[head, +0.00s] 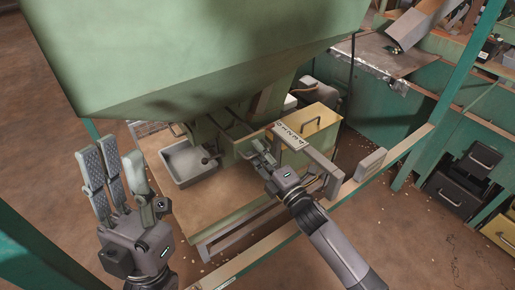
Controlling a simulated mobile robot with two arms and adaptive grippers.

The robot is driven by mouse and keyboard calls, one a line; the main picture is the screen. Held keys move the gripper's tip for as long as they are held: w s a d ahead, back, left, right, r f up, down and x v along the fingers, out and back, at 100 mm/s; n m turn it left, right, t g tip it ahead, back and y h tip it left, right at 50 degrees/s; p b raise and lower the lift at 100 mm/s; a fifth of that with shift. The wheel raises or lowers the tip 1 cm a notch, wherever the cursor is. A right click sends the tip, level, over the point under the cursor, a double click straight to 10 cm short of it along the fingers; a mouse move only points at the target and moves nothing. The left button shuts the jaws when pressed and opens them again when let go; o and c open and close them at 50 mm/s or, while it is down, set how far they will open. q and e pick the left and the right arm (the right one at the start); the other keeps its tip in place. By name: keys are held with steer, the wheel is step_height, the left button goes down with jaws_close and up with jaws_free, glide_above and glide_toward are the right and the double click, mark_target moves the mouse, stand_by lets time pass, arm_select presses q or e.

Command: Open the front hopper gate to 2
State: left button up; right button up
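The large green front hopper (190,50) fills the top of the head view. Its narrow outlet (237,132) sits beneath it, above a low wooden-topped stand. A pale scale plate (290,137) with dark marks lies beside the outlet; its marks are too small to read surely. My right gripper (258,152) is at the outlet, just left of the plate, close to or touching the gate parts. Its fingers are small and overlap those parts, so its grip and the gate's setting cannot be told. My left gripper (111,158) is raised left of the stand, fingers apart and empty.
A grey metal tray (181,168) sits on the stand left of the outlet. A yellow box with a handle (312,128) stands behind the plate. A green rail (400,150) runs along the right. Brown floor (45,110) lies open at the left.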

jaws_close()
stand_by(0.3)
stand_by(0.6)
